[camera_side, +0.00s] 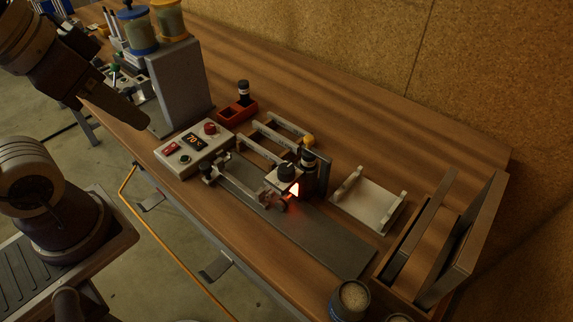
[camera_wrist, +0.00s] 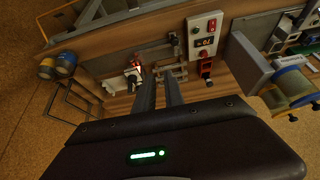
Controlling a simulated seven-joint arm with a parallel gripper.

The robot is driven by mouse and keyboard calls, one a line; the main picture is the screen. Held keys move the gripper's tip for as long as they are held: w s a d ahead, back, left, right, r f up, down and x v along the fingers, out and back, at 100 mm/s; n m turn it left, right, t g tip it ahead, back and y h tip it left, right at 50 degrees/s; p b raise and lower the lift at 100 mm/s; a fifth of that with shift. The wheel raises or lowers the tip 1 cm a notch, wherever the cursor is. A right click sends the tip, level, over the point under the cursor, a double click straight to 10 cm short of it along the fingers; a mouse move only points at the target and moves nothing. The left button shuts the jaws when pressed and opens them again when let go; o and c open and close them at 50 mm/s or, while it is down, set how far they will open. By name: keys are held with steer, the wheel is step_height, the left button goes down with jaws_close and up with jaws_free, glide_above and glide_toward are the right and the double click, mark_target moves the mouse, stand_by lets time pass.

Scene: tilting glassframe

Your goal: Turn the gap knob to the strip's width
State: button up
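A black round knob with a light mark (camera_side: 287,170), which looks like the gap knob, sits on a small pale block of the fixture. A red-orange lit spot (camera_side: 294,189) glows just below it. The fixture stands over a long dark grey plate (camera_side: 335,243). I cannot tell which piece is the strip. In the wrist view, the lit fixture (camera_wrist: 134,74) is small and lies beyond my fingers. My gripper (camera_wrist: 157,78) has its two fingers apart with nothing between them. It is well away from the knob, up and to the left in the side view.
A control box (camera_side: 193,147) with buttons and a display stands left of the fixture. A grey pillar (camera_side: 182,88) with jars rises behind it. A red tray (camera_side: 238,112) is at the back, a pale tray (camera_side: 368,200) to the right, and an upright rack (camera_side: 466,240) at far right.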

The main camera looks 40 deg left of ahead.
steer(key=o, duration=0.7)
steer(key=w+m, duration=0.1)
steer(key=w, duration=0.1)
steer(key=w+d+m+g, duration=0.1)
steer(key=w+d+r+m, duration=0.1)
steer(key=w+m, duration=0.1)
steer(key=shift+w+g, duration=0.3)
steer(key=shift+g, duration=0.1)
steer(key=m+g, duration=0.4)
steer(key=m, duration=0.6)
glide_above(286, 167)
steer(key=f, duration=0.9)
steer(key=shift+a+f, duration=0.2)
steer(key=shift+f, duration=0.2)
steer(key=shift+m, duration=0.4)
steer(key=f, duration=0.6)
steer(key=shift+d+f, duration=0.25)
steer(key=shift+f, duration=0.55)
jaws_close()
